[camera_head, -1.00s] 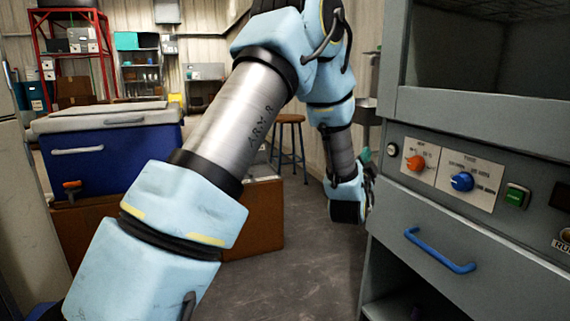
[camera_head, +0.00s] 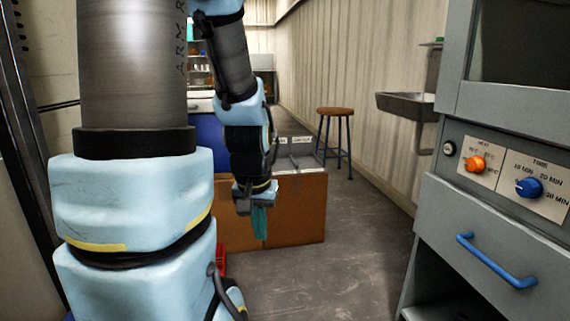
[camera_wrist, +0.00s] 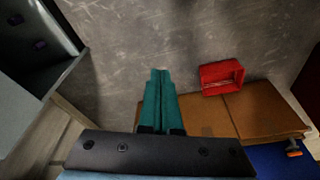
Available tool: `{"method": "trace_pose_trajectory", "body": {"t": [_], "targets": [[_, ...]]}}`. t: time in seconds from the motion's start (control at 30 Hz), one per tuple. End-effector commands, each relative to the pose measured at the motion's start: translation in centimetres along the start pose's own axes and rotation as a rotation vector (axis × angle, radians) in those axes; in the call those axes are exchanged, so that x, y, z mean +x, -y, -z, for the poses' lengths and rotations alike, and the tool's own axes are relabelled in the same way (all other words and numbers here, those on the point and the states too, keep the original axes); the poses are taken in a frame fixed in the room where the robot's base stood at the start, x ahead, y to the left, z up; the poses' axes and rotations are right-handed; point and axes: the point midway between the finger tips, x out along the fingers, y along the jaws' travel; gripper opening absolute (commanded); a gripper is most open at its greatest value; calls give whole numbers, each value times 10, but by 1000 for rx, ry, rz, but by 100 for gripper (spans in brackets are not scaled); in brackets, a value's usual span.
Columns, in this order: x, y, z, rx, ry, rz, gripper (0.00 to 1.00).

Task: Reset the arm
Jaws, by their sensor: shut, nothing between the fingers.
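My arm rises large on the left of the head view and bends forward and down. My gripper (camera_head: 259,222) hangs at its end, pointing down, in front of a brown box-like unit (camera_head: 295,210). In the wrist view the teal fingers of my gripper (camera_wrist: 158,78) lie together, shut with nothing between them, above the grey floor. Part of the brown unit shows beside them.
A grey machine with an orange knob (camera_head: 475,164), a blue knob (camera_head: 529,187) and a blue drawer handle (camera_head: 497,262) stands close on the right. A red crate (camera_wrist: 222,77) is on the floor. A stool (camera_head: 335,112) and a sink (camera_head: 408,106) are farther back. Floor between is clear.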

Motion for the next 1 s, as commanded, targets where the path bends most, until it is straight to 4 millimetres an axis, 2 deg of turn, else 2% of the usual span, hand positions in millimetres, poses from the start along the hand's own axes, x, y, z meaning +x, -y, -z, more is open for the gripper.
{"method": "trace_pose_trajectory", "body": {"t": [0.07, 0.1, 0.37, 0.8, 1.0], "targets": [[-8, 13, -30, -92, 85, 10, 0], [-25, 11, -24, -84, 81, 9, 0], [-79, 10, -10, -76, 78, 8, 0], [-211, 10, 19, -74, 77, 7, 0], [-261, 10, 30, -74, 77, 7, 0]]}}
